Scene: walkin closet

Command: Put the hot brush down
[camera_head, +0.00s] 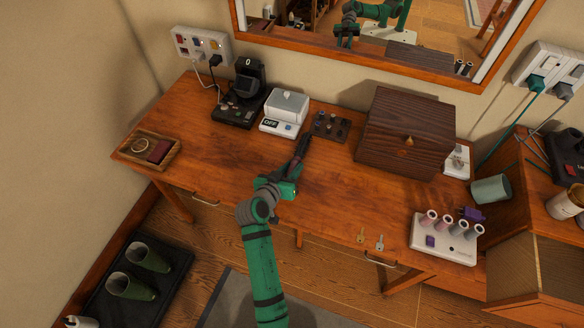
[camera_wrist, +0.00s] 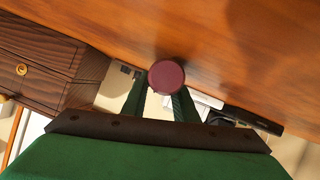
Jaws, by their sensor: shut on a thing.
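My gripper (camera_head: 297,164) is over the wooden dressing table (camera_head: 215,165), left of the dark wooden box. It is shut on the hot brush (camera_head: 303,146), which shows as a slim dark shaft pointing to the back of the table. In the wrist view, the round maroon end of the hot brush (camera_wrist: 166,77) sits between the two green fingers. The fingers hide part of it. I cannot tell whether it touches the table.
A black device (camera_head: 238,95), a white box marked OFF (camera_head: 283,110) and a small dark plate (camera_head: 330,125) stand along the back. The wooden box (camera_head: 407,134) is right of them. A curler stand (camera_head: 445,240) and keys (camera_head: 370,239) lie front right. A tray (camera_head: 150,150) is left. The middle-left tabletop is clear.

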